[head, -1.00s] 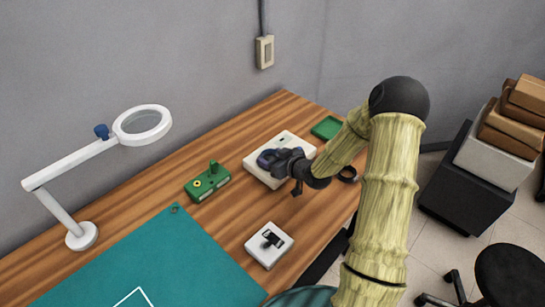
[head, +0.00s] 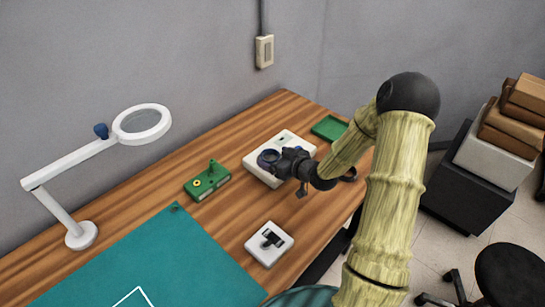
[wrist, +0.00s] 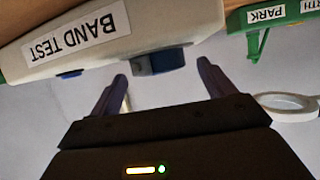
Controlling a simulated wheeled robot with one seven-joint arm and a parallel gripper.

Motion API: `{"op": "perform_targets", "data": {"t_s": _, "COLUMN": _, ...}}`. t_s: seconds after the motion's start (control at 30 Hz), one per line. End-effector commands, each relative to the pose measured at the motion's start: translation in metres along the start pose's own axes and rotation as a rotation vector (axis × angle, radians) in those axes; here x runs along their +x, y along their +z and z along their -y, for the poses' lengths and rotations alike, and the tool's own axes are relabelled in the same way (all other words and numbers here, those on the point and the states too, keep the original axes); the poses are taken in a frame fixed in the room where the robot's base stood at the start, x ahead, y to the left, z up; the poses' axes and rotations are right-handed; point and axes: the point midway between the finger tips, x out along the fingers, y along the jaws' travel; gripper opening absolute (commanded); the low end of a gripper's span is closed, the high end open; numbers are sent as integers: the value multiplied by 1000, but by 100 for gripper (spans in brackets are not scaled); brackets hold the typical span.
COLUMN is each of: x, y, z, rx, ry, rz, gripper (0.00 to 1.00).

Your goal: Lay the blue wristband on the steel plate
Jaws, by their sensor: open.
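The blue wristband (head: 267,158) shows as a small dark ring on top of the white tester box, at its left side in the head view. In the wrist view, the dark blue band (wrist: 158,62) sits at the box's edge, beyond and between my fingertips. My gripper (head: 282,160) is open and empty just right of the band, over the box; its two separated fingers (wrist: 163,78) also show in the wrist view. I cannot make out a separate steel plate under the band; the contact surface is hidden.
The white box (wrist: 70,40) is labelled BAND TEST. A green device (head: 207,184) stands left of it, a green tray (head: 329,128) behind right and a black ring (head: 349,174) at right. A small white box (head: 269,244) lies in front. A magnifier lamp (head: 142,123) stands left.

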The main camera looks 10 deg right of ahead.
Motion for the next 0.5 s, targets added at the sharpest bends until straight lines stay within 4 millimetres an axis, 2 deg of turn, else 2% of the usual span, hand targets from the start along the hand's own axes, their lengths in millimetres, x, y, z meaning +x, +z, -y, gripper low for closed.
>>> {"op": "perform_targets", "data": {"t_s": 0.3, "x": -64, "y": 1, "z": -1, "rx": 0, "ry": 3, "rz": 1, "gripper": 82}}
{"op": "perform_targets", "data": {"t_s": 0.5, "x": -93, "y": 0, "z": -1, "rx": 0, "ry": 2, "rz": 1, "gripper": 82}}
